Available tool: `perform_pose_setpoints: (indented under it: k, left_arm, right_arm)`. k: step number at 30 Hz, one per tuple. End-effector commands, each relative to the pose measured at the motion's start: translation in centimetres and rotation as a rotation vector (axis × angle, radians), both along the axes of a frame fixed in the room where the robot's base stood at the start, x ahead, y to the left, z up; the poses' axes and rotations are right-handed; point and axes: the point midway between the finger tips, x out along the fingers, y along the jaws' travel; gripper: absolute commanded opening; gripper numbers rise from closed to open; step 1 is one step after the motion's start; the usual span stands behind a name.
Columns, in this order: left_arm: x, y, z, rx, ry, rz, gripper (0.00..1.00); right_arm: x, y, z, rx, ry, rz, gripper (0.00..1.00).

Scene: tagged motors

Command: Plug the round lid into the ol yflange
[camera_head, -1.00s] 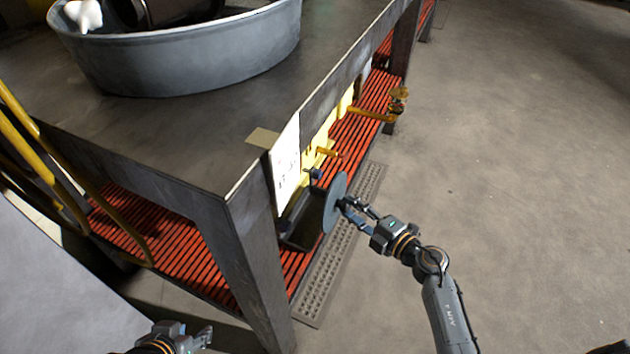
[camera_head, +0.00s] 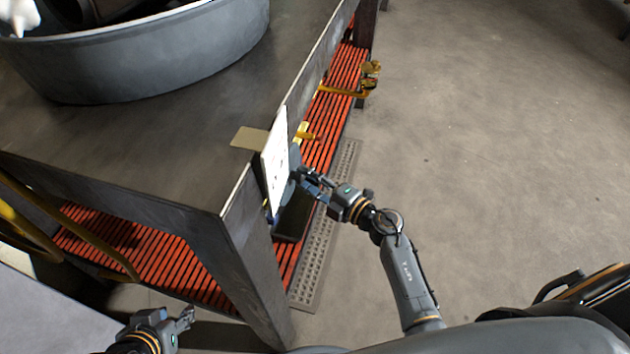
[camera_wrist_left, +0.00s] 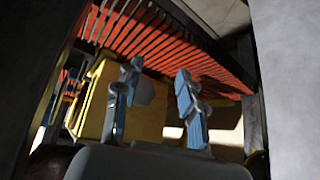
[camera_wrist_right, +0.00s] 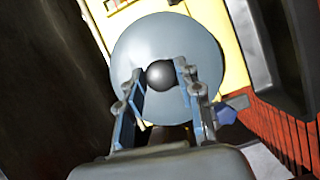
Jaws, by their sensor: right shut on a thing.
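The round lid (camera_wrist_right: 190,40) is a grey disc with a dark ball knob (camera_wrist_right: 160,74). My right gripper (camera_wrist_right: 160,82) is shut on the knob and holds the lid in front of a yellow part (camera_wrist_right: 232,70). In the head view my right gripper (camera_head: 300,176) is at the bench side, and the lid (camera_head: 291,165) is mostly hidden behind a white tag (camera_head: 274,163). I cannot make out the flange, or tell whether the lid touches anything. My left gripper (camera_head: 188,318) is open and empty near the bench's front leg; its spread fingers show in the left wrist view (camera_wrist_left: 160,95).
The dark bench (camera_head: 150,140) carries a large grey tub (camera_head: 140,60). Its lower shelf has red slats (camera_head: 120,245). A yellow valve-like piece (camera_head: 345,90) sticks out farther along. The bench leg (camera_head: 255,285) stands between my grippers. The floor (camera_head: 480,150) to the right is clear.

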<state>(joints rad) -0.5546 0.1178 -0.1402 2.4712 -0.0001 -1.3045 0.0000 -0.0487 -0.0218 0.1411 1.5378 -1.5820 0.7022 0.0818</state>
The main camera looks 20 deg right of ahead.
Motion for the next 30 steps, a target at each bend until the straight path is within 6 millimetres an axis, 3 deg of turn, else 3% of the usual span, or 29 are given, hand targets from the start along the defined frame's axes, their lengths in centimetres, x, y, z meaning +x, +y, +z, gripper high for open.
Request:
perform_pose_setpoints:
  k: [13, 30]
  left_arm:
    - [2.9, -1.0, 1.5, -0.035, -0.158, -0.012, 0.40]
    - [3.3, -1.1, 1.8, -0.039, -0.182, -0.014, 0.40]
  right_arm:
    - [2.0, 2.9, 0.2, 0.003, -0.003, -0.001, 0.07]
    - [2.2, 3.2, 0.2, 0.002, -0.003, 0.000, 0.07]
